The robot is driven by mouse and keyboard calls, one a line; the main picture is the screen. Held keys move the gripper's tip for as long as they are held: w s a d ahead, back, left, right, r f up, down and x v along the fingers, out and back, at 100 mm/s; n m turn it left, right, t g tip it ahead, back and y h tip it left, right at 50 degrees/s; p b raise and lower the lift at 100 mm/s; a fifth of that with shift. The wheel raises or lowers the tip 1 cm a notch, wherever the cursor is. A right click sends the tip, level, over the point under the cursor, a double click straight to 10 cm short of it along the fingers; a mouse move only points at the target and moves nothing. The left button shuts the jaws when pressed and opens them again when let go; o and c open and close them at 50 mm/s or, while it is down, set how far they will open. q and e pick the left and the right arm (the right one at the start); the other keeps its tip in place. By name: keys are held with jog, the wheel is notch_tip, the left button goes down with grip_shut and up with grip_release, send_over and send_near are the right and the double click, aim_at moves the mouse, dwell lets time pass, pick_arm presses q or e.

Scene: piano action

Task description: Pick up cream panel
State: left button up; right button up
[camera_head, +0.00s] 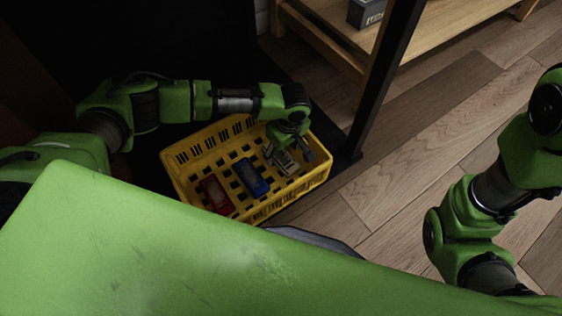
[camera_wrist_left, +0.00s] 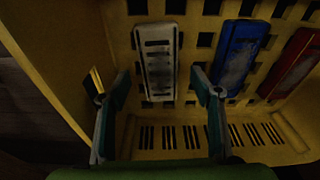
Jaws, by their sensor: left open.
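The cream panel (camera_head: 285,163) lies in the right part of the yellow crate (camera_head: 181,157) in the head view, partly hidden by my left gripper (camera_head: 292,157). In the left wrist view the cream panel (camera_wrist_left: 158,62) lies flat on the slotted crate floor, a long light piece with dark slots. The fingers of my left gripper (camera_wrist_left: 160,84) are apart, one toward each long side of the panel. They do not visibly touch it. My right gripper is out of view.
A blue panel (camera_head: 252,177) and a red panel (camera_head: 216,195) lie beside the cream one in the crate. The crate walls (camera_wrist_left: 56,62) stand close around my left gripper. A dark post (camera_head: 385,75) and a wooden shelf unit (camera_head: 430,45) stand beyond the crate.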

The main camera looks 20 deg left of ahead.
aim_at(281, 158)
pick_arm(q)
notch_tip(281, 158, down, 2)
jog(key=shift+w+a+f+b, duration=0.1)
jog(key=shift+a+f+b, duration=0.05)
jog(key=shift+b, duration=0.55)
jog(key=c, duration=1.3)
